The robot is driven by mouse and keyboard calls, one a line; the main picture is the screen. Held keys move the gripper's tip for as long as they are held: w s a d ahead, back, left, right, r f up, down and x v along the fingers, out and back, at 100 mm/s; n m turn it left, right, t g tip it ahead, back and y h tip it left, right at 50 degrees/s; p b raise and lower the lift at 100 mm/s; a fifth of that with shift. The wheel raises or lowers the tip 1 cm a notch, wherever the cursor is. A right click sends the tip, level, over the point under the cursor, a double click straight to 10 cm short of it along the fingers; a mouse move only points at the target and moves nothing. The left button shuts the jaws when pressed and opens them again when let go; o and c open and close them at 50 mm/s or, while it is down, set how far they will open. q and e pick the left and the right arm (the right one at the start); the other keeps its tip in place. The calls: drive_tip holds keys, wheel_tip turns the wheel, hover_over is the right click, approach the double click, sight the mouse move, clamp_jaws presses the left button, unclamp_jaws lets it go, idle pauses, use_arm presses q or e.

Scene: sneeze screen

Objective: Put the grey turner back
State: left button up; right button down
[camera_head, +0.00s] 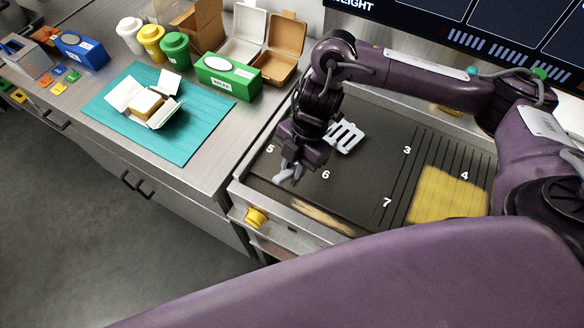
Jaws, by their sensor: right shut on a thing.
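The grey turner shows its pale slotted head (346,136) just right of my right gripper in the head view, over the dark griddle (345,185). Its handle is mostly hidden behind the gripper and wrist. My right gripper (287,173) is over the griddle's left part near label 5, pointing down, and is shut on the turner. Whether the turner's head touches the griddle or is slightly above it, I cannot tell. My left gripper is not in view.
The griddle has a raised metal rim, a ribbed right part with a yellow patch (448,195), and a yellow knob (256,218) in front.

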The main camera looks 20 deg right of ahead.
drive_tip(key=shift+f+b, duration=0.4)
drive_tip(key=shift+f, duration=0.2)
drive_tip(key=c, duration=1.2)
unclamp_jaws()
drive_tip(key=shift+v, duration=3.95)
drive_tip(key=shift+a, duration=0.1)
